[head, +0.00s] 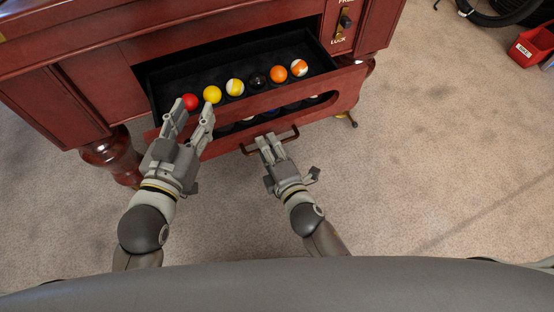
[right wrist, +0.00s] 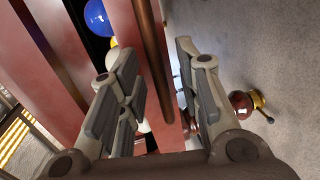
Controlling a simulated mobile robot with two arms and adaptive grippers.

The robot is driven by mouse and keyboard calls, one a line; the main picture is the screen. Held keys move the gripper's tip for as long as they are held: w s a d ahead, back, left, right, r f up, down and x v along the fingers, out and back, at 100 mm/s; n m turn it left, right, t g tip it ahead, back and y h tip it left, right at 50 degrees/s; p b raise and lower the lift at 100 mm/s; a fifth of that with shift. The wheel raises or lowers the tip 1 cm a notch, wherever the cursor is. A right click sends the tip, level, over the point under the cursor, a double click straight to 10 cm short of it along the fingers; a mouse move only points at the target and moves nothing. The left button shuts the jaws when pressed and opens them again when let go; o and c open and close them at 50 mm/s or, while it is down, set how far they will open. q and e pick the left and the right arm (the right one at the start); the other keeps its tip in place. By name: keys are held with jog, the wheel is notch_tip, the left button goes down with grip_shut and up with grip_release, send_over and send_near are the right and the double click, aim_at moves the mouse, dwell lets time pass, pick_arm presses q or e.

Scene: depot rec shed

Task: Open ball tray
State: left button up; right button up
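The ball tray (head: 305,38) is a black-lined drawer in the dark red wooden table, pulled out with a row of balls showing. Its red front panel (head: 222,146) carries a bar handle (head: 291,134), which also shows in the right wrist view (right wrist: 152,65). My right gripper (head: 268,143) is at the handle; in the right wrist view its fingers stand apart on either side of the bar, with a gap on the right.
More balls show through the slot in the front panel. A turned table leg (head: 112,155) stands at the left. A red bin (head: 530,46) and a wheel (head: 495,10) lie far right. The carpet (head: 430,150) at right is clear.

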jog(key=v, duration=1.1)
jog(key=shift+s, duration=0.1)
